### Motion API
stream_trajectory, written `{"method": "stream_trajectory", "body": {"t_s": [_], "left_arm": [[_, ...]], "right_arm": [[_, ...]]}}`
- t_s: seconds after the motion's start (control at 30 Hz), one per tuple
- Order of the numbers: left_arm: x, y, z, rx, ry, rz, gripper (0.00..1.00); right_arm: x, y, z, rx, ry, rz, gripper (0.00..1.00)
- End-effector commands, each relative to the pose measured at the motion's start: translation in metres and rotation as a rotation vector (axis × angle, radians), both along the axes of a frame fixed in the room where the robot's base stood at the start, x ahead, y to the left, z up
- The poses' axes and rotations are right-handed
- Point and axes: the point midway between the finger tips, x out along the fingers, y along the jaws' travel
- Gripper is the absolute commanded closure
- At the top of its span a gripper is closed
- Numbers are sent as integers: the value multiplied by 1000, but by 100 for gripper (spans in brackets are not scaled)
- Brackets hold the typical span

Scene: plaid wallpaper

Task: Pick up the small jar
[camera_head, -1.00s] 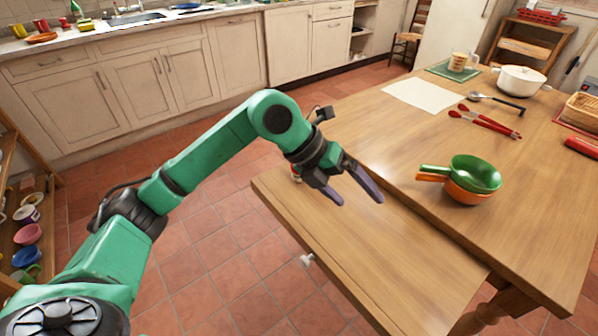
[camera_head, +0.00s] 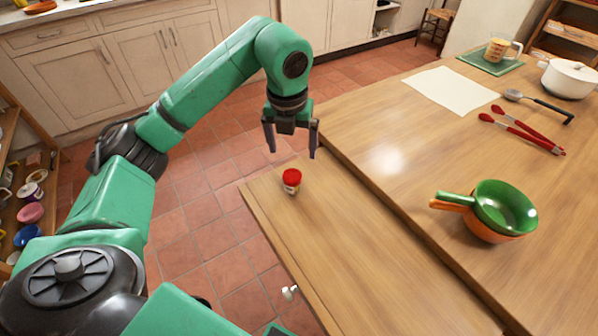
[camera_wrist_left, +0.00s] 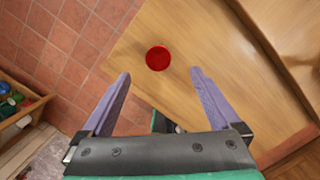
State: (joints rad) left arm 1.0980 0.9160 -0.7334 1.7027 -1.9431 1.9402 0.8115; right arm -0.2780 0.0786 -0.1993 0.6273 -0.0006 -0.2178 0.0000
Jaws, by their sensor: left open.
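The small jar (camera_head: 291,181) has a red lid and a pale label. It stands upright near the far left corner of the lower wooden table section (camera_head: 330,240). My left gripper (camera_head: 291,152) is open and empty, fingers pointing down, above and slightly beyond the jar in the head view. In the left wrist view the jar's round red lid (camera_wrist_left: 158,58) lies ahead of the open fingers (camera_wrist_left: 158,78), roughly midway between their lines, not touching them. My right gripper does not show.
On the higher table section to the right are stacked green and orange pans (camera_head: 505,207), red tongs (camera_head: 522,130), a ladle (camera_head: 540,103), a white sheet (camera_head: 450,90) and a white pot (camera_head: 570,78). The wood around the jar is clear. A table edge lies close to its left.

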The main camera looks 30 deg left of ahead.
Motion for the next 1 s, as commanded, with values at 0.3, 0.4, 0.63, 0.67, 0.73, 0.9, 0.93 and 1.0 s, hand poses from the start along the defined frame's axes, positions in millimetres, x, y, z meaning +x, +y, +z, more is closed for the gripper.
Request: {"method": "stream_trajectory", "body": {"t_s": [0.3, 0.4, 0.63, 0.67, 0.73, 0.9, 0.93, 1.0], "left_arm": [[9, 2, -70, -1, 3, -2, 4], [9, 4, -83, 0, 4, -1, 4], [12, 6, -123, -2, 1, 0, 4], [12, 6, -125, -1, 1, -1, 4], [12, 6, -126, -1, 0, -1, 4], [12, 6, -126, -1, 0, -2, 23], [12, 6, -125, -1, 0, -1, 34], [12, 6, -125, -1, 0, -1, 61]], "right_arm": [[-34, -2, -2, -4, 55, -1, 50], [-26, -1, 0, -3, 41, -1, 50], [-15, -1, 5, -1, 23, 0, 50], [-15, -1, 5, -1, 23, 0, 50], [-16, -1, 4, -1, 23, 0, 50], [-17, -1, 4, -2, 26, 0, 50], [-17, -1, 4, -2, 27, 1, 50], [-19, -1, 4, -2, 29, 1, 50]]}}
